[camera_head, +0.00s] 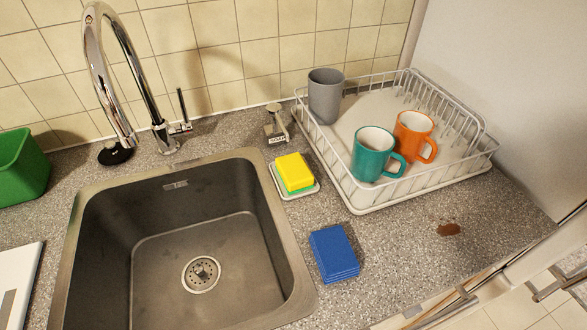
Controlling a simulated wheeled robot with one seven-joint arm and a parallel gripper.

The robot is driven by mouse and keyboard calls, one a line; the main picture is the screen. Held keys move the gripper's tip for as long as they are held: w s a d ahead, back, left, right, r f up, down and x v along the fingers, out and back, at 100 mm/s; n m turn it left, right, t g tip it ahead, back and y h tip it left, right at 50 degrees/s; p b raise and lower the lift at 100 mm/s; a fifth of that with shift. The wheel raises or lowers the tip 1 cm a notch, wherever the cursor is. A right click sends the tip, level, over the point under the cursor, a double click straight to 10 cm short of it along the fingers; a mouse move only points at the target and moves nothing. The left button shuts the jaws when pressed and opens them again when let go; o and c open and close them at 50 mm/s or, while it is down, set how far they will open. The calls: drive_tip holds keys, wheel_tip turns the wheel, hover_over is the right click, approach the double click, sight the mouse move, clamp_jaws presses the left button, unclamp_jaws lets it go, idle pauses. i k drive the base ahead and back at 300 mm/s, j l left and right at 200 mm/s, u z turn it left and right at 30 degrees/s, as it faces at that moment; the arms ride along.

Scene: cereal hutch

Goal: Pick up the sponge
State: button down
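A yellow sponge with a green underside (294,172) lies on a small white dish (304,194) on the counter. It is just right of the sink's back right corner, and nothing covers it. My gripper does not show in the head view.
The sink (150,270) is empty, with a chrome faucet (120,85) behind it. A soap dispenser (276,128) stands behind the sponge. A white dish rack (350,208) holds grey, teal and orange mugs. A folded blue cloth (334,254) and a brown stain (449,229) are in front.

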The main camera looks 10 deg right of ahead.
sight(296, 176)
drive_tip(key=u, duration=1.25)
drive_tip(key=i+j+z, duration=0.15)
drive_tip(key=j, duration=0.2)
drive_tip(key=j+z, duration=0.1)
drive_tip(key=j, duration=0.25)
drive_tip(key=i+j+z, duration=0.15)
drive_tip(key=j, duration=0.2)
drive_tip(key=j+z, duration=0.2)
drive_tip(key=z, duration=0.15)
drive_tip(key=u, duration=0.35)
